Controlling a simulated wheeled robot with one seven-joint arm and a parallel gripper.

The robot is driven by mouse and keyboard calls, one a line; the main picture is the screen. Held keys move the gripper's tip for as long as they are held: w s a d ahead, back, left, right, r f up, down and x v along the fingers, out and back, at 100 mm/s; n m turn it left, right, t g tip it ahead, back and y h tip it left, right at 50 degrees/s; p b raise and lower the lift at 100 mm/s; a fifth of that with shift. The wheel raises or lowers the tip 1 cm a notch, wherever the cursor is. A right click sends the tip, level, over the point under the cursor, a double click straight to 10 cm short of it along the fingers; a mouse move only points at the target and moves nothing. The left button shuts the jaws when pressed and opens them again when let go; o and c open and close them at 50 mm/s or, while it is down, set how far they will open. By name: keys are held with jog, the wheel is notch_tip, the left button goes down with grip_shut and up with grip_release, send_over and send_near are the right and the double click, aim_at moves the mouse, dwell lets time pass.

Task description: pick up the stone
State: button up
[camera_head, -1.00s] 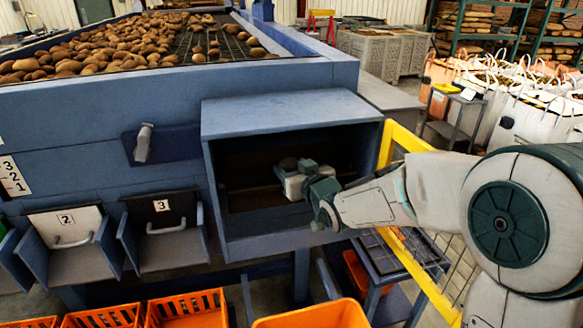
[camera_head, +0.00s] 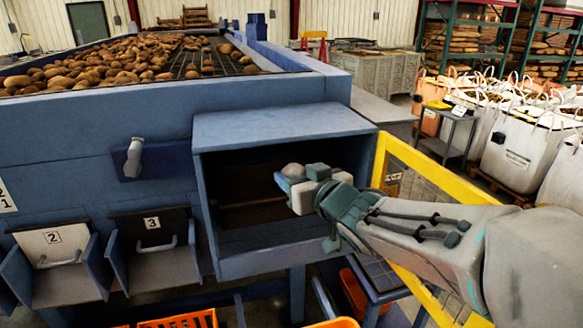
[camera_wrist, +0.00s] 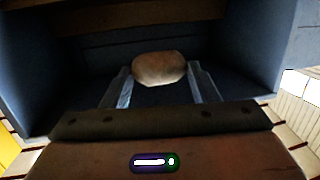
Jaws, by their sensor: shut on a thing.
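The stone (camera_wrist: 160,69) is a rounded, pale brown lump between the two fingers of my gripper (camera_wrist: 161,84) in the wrist view. My gripper is shut on it. In the head view the stone (camera_head: 293,170) shows as a small greyish lump at the tip of my gripper (camera_head: 286,181). Both are at the mouth of the open-fronted blue box (camera_head: 285,122), held above its floor. Part of the stone is hidden behind the gripper in the head view.
Box walls and roof surround the gripper closely. A yellow frame (camera_head: 440,175) stands just right of the box, near my arm. Chutes marked 2 (camera_head: 53,238) and 3 (camera_head: 152,223) are to the left. Orange crates (camera_head: 190,320) sit below. Potatoes (camera_head: 110,62) lie on the grader above.

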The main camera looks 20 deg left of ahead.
jog(key=s+d, duration=0.5)
jog(key=s, duration=0.4)
jog(key=shift+s+d, duration=0.2)
jog(key=shift+d, duration=0.15)
jog(key=shift+w, duration=0.1)
dwell(0.5)
